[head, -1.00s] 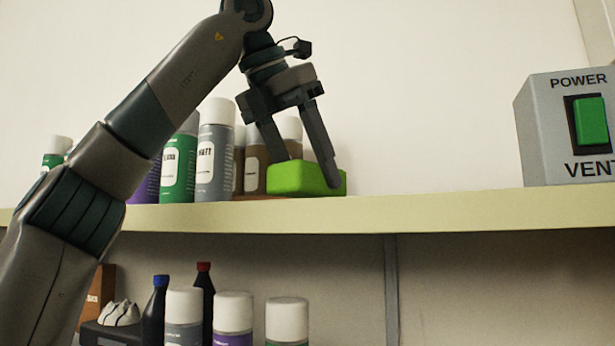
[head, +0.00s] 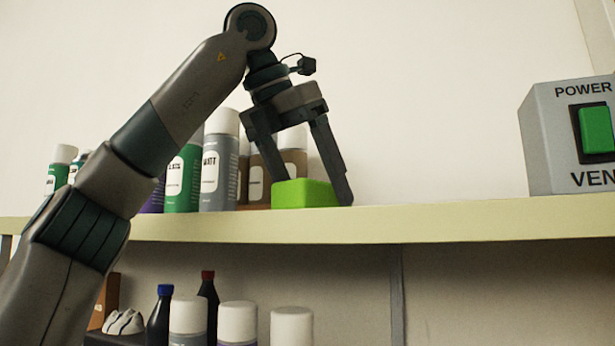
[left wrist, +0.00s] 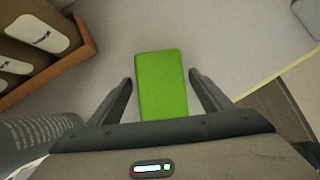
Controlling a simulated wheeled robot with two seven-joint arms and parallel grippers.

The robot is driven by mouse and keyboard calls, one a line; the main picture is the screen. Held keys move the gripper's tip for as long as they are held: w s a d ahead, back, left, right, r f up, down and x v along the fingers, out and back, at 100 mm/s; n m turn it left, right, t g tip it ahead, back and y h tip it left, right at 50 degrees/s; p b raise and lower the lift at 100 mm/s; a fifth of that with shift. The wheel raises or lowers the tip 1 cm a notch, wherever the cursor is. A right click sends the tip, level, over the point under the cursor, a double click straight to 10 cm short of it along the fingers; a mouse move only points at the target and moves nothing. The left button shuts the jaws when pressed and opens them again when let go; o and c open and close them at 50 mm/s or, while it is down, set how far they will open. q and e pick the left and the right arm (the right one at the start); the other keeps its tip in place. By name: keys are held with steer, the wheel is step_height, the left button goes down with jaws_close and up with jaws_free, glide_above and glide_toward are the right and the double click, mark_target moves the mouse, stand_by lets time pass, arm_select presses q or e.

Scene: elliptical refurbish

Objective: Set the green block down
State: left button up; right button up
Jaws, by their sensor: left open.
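The green block (head: 305,194) rests on the upper shelf (head: 450,228), near its front edge. My left gripper (head: 316,190) is over the block with its fingers pointing down, one on each side. In the left wrist view, the block (left wrist: 162,85) lies between the two open fingers (left wrist: 160,88), with a gap visible on both sides. My right gripper is not in view.
Spray cans (head: 218,165) stand close to the left of the block, and a wooden tray (left wrist: 75,62) with brown containers is beside it. A grey power box (head: 550,150) stands at the right. The shelf between block and box is clear.

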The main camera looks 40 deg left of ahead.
arm_select(q)
steer(key=d+v, duration=0.1)
steer(key=v, duration=1.1)
steer(key=shift+a, duration=0.45)
steer(key=shift+r, duration=0.15)
